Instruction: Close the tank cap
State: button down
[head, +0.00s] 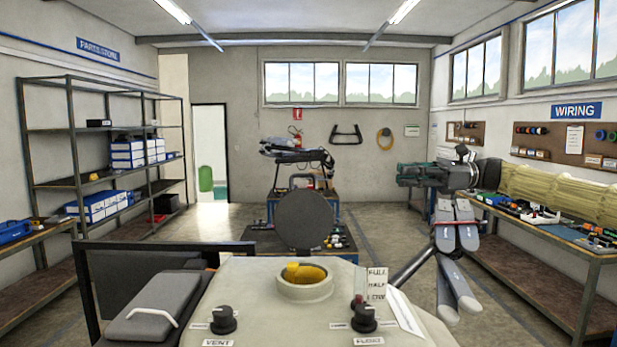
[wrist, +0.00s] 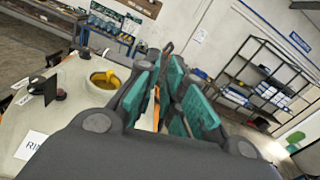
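The tank cap (head: 305,219) is a dark round disc standing upright just behind the filler neck (head: 304,291) in the head view, so the neck is uncovered. A yellow insert (head: 306,273) sits in the neck. The wrist view shows the neck (wrist: 92,83) with the yellow insert (wrist: 113,79) left of my fingers.
The pale tank top (head: 260,310) carries the VENT knob (head: 223,320) and another black knob (head: 364,318). An upright level card (head: 377,285) stands right of the neck. A dark panel and grey case (head: 155,308) lie left. A workbench (head: 560,235) stands right.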

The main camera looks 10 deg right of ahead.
aim_at(312, 175)
jog(key=w+a+f+n+g+b, duration=0.1)
jog(key=w+a+n+g+b, duration=0.1)
jog(key=w+a+n, duration=0.5)
jog(key=w+a+f+n+g+b, duration=0.1)
jog(key=w+a+n+g+b, duration=0.15)
jog(key=w+n, duration=0.75)
jog(key=shift+n+y, duration=0.3)
jog(key=shift+n, duration=0.1)
jog(key=shift+s+a+r+p, duration=0.15)
jog(key=shift+s+a+p, duration=0.7)
jog(key=shift+a, duration=1.15)
jog(key=shift+s+a+r+p, duration=0.1)
jog(key=shift+s+a+p, duration=0.5)
jog(key=shift+a+p, duration=0.95)
jog(key=shift+s+a+r+p, duration=0.15)
jog(key=shift+s+a+p, duration=0.45)
jog(key=shift+a, duration=1.8)
jog(key=shift+s, duration=0.15)
jog(key=shift+s+b, duration=0.1)
jog(key=shift+b, duration=0.35)
